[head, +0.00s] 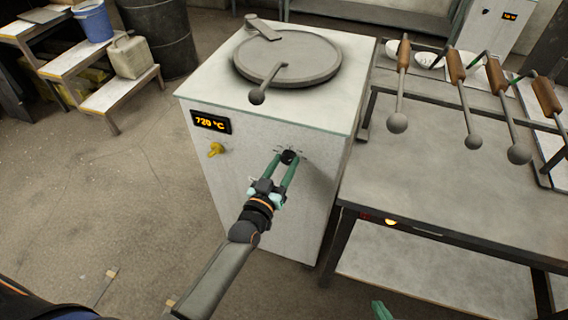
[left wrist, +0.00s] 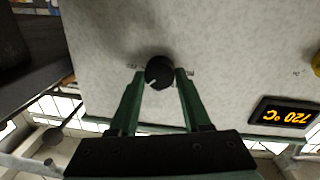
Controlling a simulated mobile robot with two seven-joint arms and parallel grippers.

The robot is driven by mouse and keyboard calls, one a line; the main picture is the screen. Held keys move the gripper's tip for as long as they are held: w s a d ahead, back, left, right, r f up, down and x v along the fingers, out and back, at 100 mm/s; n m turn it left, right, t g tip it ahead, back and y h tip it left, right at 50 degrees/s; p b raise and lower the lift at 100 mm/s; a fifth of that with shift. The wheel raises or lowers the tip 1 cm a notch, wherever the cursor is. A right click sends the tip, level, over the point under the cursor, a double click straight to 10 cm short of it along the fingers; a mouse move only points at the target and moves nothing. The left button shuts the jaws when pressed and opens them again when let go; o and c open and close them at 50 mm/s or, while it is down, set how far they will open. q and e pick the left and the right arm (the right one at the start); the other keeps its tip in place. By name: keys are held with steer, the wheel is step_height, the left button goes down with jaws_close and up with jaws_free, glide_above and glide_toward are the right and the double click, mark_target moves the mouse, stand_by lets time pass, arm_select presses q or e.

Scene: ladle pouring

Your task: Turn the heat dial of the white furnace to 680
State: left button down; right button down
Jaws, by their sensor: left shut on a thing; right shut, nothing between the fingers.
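The white furnace (head: 240,200) stands in the middle of the head view with a round lid on top. Its display (head: 211,122) glows orange and reads 720 °C; it also shows upside down in the left wrist view (left wrist: 282,115). The black heat dial (head: 289,156) is on the front face. My left gripper (head: 288,160) is shut on the dial; in the left wrist view its green fingers flank the dial (left wrist: 160,72), which has a pale pointer mark. The tip of my right gripper (head: 381,311) shows at the bottom edge; most of it is hidden.
A yellow knob (head: 215,150) sits below the display. A metal table (head: 440,190) stands close on the right, with several wooden-handled ladles (head: 456,66) on a rack. Steps (head: 120,95) with a blue bucket (head: 93,21) are at back left. Floor is open at left.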

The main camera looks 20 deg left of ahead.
stand_by(0.4)
arm_select(q)
steer(key=n, duration=0.6)
steer(key=shift+f, duration=0.15)
steer(key=shift+n, duration=0.9)
steer(key=n+b, duration=0.1)
steer(key=n, duration=0.2)
steer(key=shift+f+t+y, duration=0.1)
steer(key=shift+t+y, duration=0.2)
steer(key=n+b, duration=0.1)
steer(key=n, duration=0.4)
steer(key=shift+n+y, duration=0.3)
steer(key=shift+n, duration=0.5)
steer(key=shift+n+b, duration=0.35)
steer(key=shift+n, duration=0.15)
